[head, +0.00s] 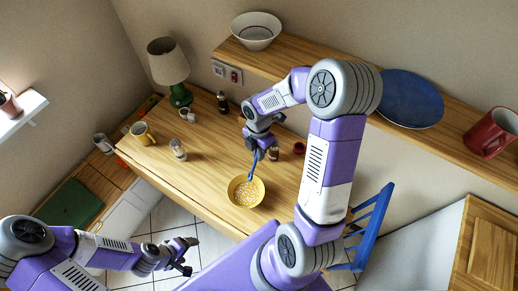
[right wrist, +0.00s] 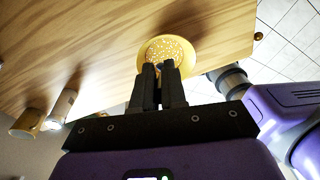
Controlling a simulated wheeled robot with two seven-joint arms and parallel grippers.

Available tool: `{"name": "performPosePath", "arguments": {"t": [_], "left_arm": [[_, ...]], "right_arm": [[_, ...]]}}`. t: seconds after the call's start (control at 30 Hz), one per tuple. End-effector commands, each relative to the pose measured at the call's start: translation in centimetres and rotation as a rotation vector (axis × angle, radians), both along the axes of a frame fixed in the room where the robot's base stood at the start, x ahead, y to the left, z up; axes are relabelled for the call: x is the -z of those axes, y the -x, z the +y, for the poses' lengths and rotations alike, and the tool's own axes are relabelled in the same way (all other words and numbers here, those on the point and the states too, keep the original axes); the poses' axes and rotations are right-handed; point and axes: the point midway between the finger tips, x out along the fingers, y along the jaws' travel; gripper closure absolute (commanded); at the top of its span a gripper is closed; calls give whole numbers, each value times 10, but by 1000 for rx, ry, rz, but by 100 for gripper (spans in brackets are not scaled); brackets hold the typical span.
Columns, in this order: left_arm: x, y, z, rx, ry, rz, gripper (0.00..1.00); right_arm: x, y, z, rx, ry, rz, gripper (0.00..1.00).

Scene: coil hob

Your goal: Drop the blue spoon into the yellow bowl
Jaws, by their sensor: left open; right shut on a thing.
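The yellow bowl (head: 233,194) sits on the wooden table, with pale bits inside; it also shows beyond my fingers in the right wrist view (right wrist: 146,52). My right gripper (head: 259,149) is shut on the blue spoon (head: 253,168), which hangs down steeply over the bowl. The spoon's low end reaches the bowl's far side in the picture; whether it touches the contents I cannot tell. In the right wrist view my right gripper (right wrist: 159,72) hides most of the spoon. My left gripper (head: 187,256) is open and empty, low over the tiled floor, away from the table.
A dark jar (head: 273,153) and a small red item (head: 299,148) stand close right of the spoon. A glass shaker (head: 178,150), yellow mug (head: 142,133) and green lamp (head: 180,95) stand further left. A blue chair (head: 375,225) is at the right. The table left of the bowl is clear.

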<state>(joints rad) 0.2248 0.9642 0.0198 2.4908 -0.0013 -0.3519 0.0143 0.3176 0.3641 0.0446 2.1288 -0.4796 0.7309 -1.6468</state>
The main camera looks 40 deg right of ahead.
Motion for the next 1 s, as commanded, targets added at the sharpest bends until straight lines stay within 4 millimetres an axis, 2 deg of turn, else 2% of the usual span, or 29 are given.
{"name": "performPosePath", "arguments": {"t": [0.03, 0.1, 0.5, 0.73, 1.0], "left_arm": [[10, 0, 0, 0, 0, 0, 25], [16, 0, 0, 0, 0, 0, 25], [51, 0, 0, 0, 0, 0, 25], [63, 0, 0, 0, 0, 0, 25], [68, 0, 0, 0, 0, 0, 25]], "right_arm": [[9, 1, 2, -2, 0, -1, 100], [16, 2, 5, -1, 1, -1, 100], [51, 9, 22, -1, 0, 0, 100], [66, 11, 29, 0, 1, -1, 100], [72, 13, 32, 1, 0, -1, 100]]}}
